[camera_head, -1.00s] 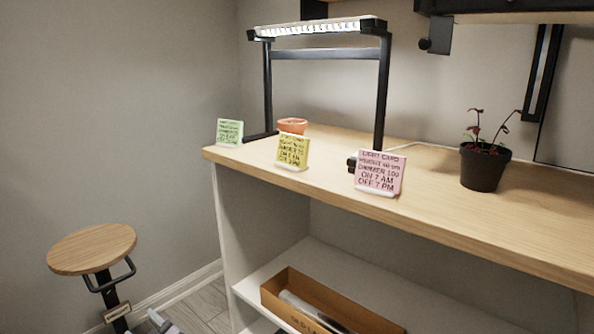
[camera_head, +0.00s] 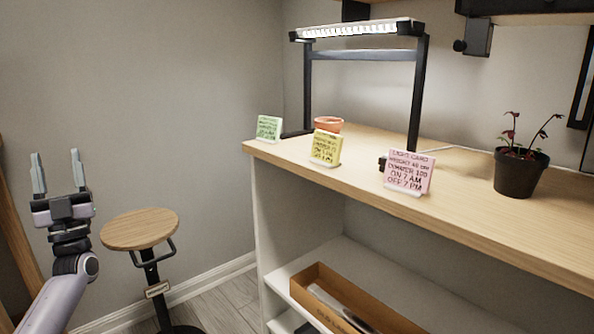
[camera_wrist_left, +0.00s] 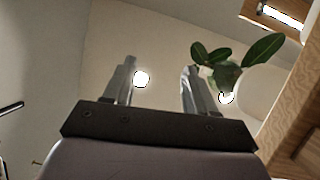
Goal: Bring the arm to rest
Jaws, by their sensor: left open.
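My left gripper (camera_head: 58,174) stands at the left of the head view, its two fingers pointing up and apart. It is open, with nothing between the fingers. It is left of the round wooden stool and well away from the shelf bench. In the left wrist view the two fingers (camera_wrist_left: 154,88) also show spread, with the wall behind them. Green leaves (camera_wrist_left: 238,62) show by the right finger there; I cannot tell how far off they are. My right gripper is not in either view.
The wooden stool (camera_head: 140,229) stands beside my left arm. The bench top (camera_head: 459,205) bears green (camera_head: 268,128), yellow (camera_head: 326,147) and pink (camera_head: 408,172) cards, a terracotta pot (camera_head: 328,124), a lamp frame (camera_head: 417,90) and a dark plant pot (camera_head: 519,172). A cardboard box (camera_head: 319,277) sits on the shelf below.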

